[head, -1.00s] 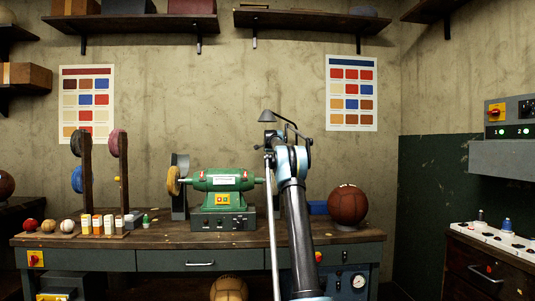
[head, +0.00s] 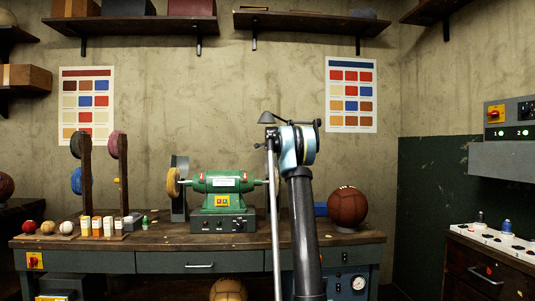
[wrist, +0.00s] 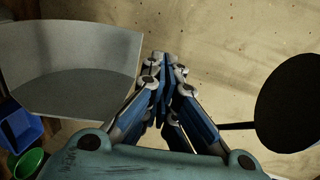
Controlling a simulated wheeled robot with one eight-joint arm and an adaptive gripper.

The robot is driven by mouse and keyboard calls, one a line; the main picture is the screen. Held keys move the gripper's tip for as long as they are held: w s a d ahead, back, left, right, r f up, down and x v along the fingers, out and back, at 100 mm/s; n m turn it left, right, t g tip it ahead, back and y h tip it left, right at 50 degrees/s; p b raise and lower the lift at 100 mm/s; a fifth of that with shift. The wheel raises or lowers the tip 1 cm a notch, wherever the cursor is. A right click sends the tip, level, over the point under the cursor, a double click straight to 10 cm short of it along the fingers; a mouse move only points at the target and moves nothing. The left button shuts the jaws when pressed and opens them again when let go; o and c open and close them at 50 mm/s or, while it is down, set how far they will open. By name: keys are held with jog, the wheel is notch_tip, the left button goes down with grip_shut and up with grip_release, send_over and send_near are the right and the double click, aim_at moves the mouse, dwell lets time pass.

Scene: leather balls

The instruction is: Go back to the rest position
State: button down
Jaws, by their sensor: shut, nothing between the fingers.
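My gripper (wrist: 165,68) shows in the wrist view with its blue and grey fingers drawn together, shut and empty. It points toward a stained plaster wall. In the head view my arm rises upright in front of the workbench (head: 165,239), with its pale blue joint at the top. My gripper cannot be made out there; it seems hidden behind the arm. A brown leather ball (head: 348,206) rests on the bench to the right of my arm.
A green grinder (head: 222,182) stands on the bench left of my arm. In the wrist view a grey curved panel (wrist: 75,55) fills the upper left and a dark disc (wrist: 292,102) lies at the right. Blue (wrist: 20,128) and green bins (wrist: 28,164) show at lower left.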

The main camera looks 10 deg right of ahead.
jog(key=s+a+f+n+g, duration=0.1)
jog(key=s+f+n+g, duration=0.35)
jog(key=s, duration=1.05)
jog(key=s+a+f+n, duration=0.2)
jog(key=s+f, duration=0.6)
jog(key=s, duration=0.7)
jog(key=s+a+f+n+g, duration=0.1)
jog(key=s+f+n+g, duration=0.4)
jog(key=s, duration=1)
jog(key=s+a+f+n+g, duration=0.1)
jog(key=s+f+n+g, duration=0.1)
jog(key=s+f, duration=1.3)
jog(key=s+a+f+n+g+y, duration=0.1)
jog(key=s+f+n, duration=0.4)
jog(key=s+f, duration=1)
jog(key=s, duration=0.8)
jog(key=shift+g, duration=0.35)
jog(key=shift+f+n, duration=0.1)
jog(key=shift+n, duration=0.15)
jog(key=shift+w+d+f, duration=0.1)
jog(key=shift+w+f, duration=0.1)
jog(key=shift+w, duration=0.25)
